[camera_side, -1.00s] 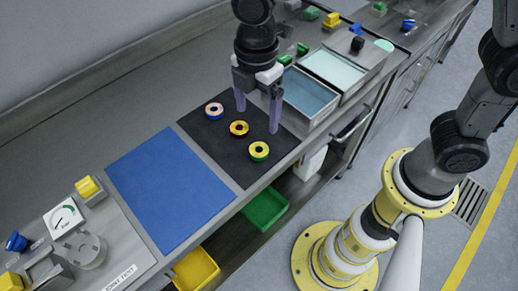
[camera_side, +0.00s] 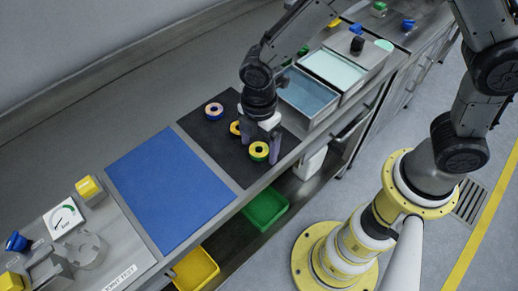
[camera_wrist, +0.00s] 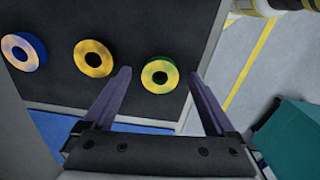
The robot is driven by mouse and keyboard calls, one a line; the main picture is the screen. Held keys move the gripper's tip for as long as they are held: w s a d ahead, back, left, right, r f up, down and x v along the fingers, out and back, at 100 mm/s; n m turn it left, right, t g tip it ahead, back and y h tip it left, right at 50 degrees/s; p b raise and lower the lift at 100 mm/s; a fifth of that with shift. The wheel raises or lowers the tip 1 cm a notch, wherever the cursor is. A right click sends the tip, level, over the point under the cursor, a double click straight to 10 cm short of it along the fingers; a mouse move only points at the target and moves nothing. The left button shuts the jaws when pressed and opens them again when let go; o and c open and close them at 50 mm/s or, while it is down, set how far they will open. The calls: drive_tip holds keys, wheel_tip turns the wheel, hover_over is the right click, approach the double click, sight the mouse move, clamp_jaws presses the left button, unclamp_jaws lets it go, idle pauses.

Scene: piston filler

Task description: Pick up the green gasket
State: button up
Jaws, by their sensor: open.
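The green gasket (camera_side: 259,151) is a ring with a yellow top face and green side, lying flat on the black mat (camera_side: 224,160) near its front edge. In the wrist view the green gasket (camera_wrist: 160,75) shows between and just beyond my fingertips. My gripper (camera_side: 262,151) is open and low over the mat at this gasket; it also shows open and empty in the wrist view (camera_wrist: 160,78). Contact with the gasket cannot be told. A blue-sided gasket (camera_side: 214,112) lies farther back.
A blue mat (camera_side: 169,188) lies left of the black mat. Metal trays with blue (camera_side: 309,93) and pale green (camera_side: 335,66) insides stand to the right. A green bin (camera_side: 265,209) and a yellow bin (camera_side: 195,270) sit below the counter edge.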

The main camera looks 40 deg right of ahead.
drive_tip(key=c, duration=1.4)
